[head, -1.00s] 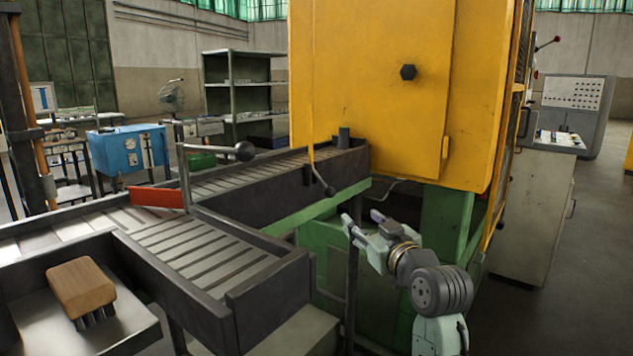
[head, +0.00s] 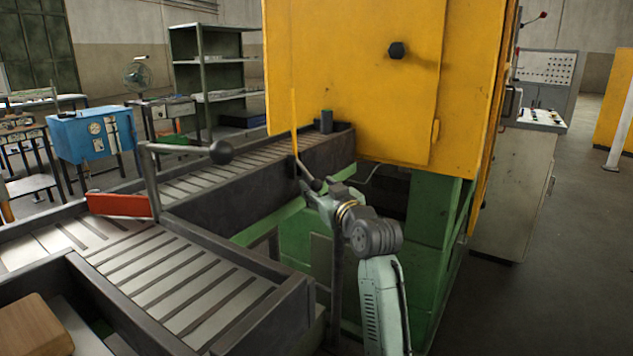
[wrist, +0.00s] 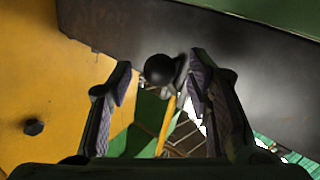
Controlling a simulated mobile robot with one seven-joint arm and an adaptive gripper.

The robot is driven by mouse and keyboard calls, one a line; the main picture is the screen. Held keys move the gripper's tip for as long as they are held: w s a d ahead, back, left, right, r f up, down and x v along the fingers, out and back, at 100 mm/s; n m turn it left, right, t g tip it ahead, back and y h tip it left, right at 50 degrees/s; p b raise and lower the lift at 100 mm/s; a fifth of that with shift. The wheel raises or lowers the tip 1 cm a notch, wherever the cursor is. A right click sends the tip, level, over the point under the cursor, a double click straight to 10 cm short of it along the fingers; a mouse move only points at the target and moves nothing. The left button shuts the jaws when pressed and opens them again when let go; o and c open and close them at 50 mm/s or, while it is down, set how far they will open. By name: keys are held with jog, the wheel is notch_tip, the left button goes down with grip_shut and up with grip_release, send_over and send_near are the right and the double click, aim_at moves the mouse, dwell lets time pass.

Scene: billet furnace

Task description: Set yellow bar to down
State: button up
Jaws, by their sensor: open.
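The yellow bar (head: 294,125) is thin and runs nearly upright along the lower left edge of the yellow furnace housing (head: 350,80). Its dark lower end slants to a black ball knob (head: 316,185). My gripper (head: 313,192) is at this knob and partly overlaps it in the head view. In the wrist view, my gripper (wrist: 158,82) is open, with the black knob (wrist: 158,69) between its two fingertips. The yellow bar (wrist: 167,122) also shows between the fingers. I cannot tell whether a finger touches the knob.
A roller conveyor (head: 180,275) with dark side walls fills the left and front. A second lever with a black knob (head: 221,152) and a red plate (head: 119,205) stand over it. A green frame (head: 433,215) is behind my arm. Open floor (head: 570,240) lies at right.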

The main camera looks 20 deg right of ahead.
jog(key=shift+w, duration=1)
jog(key=shift+c, duration=0.2)
grip_shut()
